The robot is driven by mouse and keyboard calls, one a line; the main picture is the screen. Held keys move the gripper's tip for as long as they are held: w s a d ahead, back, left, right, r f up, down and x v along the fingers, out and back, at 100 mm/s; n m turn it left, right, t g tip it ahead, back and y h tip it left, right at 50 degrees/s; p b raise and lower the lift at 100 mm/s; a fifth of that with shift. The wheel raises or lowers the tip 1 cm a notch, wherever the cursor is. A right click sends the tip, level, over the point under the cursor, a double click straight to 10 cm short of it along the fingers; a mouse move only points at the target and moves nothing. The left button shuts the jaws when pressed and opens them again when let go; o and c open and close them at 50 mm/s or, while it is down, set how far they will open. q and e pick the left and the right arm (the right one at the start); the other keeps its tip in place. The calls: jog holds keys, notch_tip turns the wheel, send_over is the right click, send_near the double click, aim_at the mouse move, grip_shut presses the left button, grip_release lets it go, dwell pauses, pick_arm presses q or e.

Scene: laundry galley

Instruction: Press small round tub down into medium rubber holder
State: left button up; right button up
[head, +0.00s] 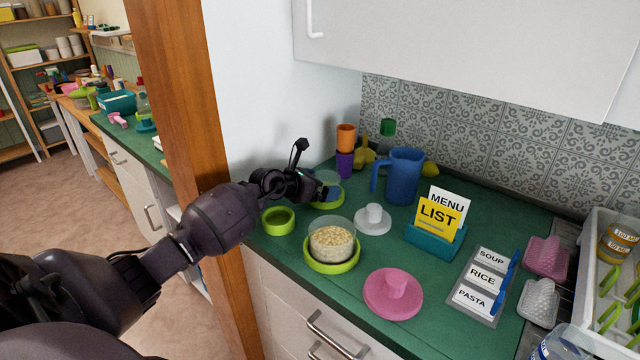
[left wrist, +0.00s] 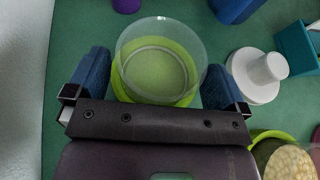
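The small round tub is clear and looks empty. In the left wrist view the tub (left wrist: 160,55) stands upright at a light green rubber holder (left wrist: 122,88), whose ring shows around and below it. I cannot tell how deep it sits. In the head view the tub (head: 329,178) and holder (head: 328,205) are partly hidden behind my left gripper (head: 326,191). My left gripper (left wrist: 158,78) is open, with one blue finger on each side of the tub and apparent small gaps. My right gripper is in neither view.
An empty green holder (head: 278,221) and a tub of oats (head: 331,240) in a larger green holder (head: 331,267) stand nearer the counter edge. A white lid (head: 373,222), a blue jug (head: 405,177) and purple and orange cups (head: 345,138) stand close by. A wooden post (head: 180,90) is left.

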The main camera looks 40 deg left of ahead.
pick_arm(q)
jog(key=shift+s+a+r, duration=0.15)
jog(key=shift+s+r, duration=0.1)
jog(key=shift+s, duration=0.2)
jog(key=p+v, duration=0.1)
jog(key=v, duration=0.7)
jog(key=shift+s+p, duration=0.1)
jog(key=shift+p, duration=0.2)
jog(key=shift+v, duration=0.8)
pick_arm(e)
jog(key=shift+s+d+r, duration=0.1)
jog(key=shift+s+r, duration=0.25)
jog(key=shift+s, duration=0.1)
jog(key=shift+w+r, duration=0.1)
